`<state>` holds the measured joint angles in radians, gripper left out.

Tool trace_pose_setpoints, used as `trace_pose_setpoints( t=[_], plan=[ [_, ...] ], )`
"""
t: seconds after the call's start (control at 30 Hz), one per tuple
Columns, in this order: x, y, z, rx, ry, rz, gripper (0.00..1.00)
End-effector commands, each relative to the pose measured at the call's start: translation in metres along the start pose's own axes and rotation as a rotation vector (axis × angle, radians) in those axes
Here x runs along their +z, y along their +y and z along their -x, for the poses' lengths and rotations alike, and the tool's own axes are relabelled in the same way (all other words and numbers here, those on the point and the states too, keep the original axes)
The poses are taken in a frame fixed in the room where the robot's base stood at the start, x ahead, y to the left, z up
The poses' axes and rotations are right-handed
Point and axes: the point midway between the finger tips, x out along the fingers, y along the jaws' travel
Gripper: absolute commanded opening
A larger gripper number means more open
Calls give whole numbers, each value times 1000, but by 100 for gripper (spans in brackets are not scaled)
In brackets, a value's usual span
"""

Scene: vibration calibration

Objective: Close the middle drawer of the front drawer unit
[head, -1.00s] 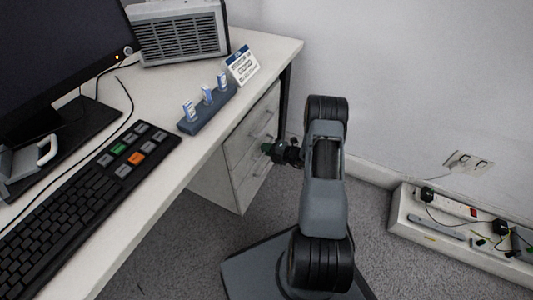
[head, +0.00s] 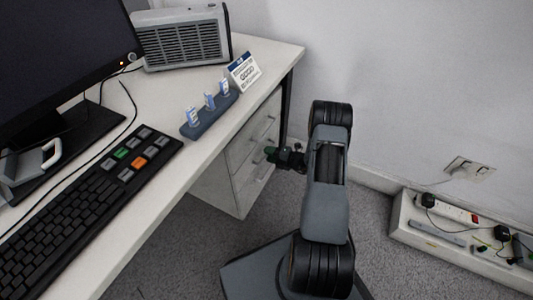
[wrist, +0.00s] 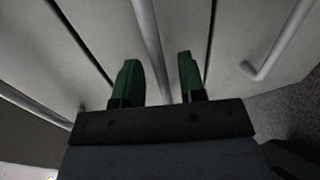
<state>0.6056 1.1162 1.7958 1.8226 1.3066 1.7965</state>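The front drawer unit (head: 216,187) is a pale cabinet under the right end of the desk, with its drawers stacked. The drawer front (wrist: 115,30) lies close beyond the fingertips. Whether the fingers touch the handle or front is unclear. The head view shows no clear gap at the middle drawer.
The white desk (head: 265,75) holds a keyboard (head: 75,215), a monitor (head: 60,50), a grey vented box (head: 185,38), and a small rack (head: 210,115). A white trunking box (head: 415,240) with plugs runs along the right wall.

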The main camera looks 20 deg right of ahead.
Motion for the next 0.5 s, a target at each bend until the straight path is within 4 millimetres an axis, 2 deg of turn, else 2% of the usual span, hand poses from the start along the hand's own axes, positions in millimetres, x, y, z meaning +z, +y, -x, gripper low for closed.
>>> trace_pose_setpoints(
  t=[0.3, 0.5],
  plan=[
    [0, 3, 67, 0, -3, -2, 37],
    [0, 2, 98, 1, -1, -1, 37]
  ],
)
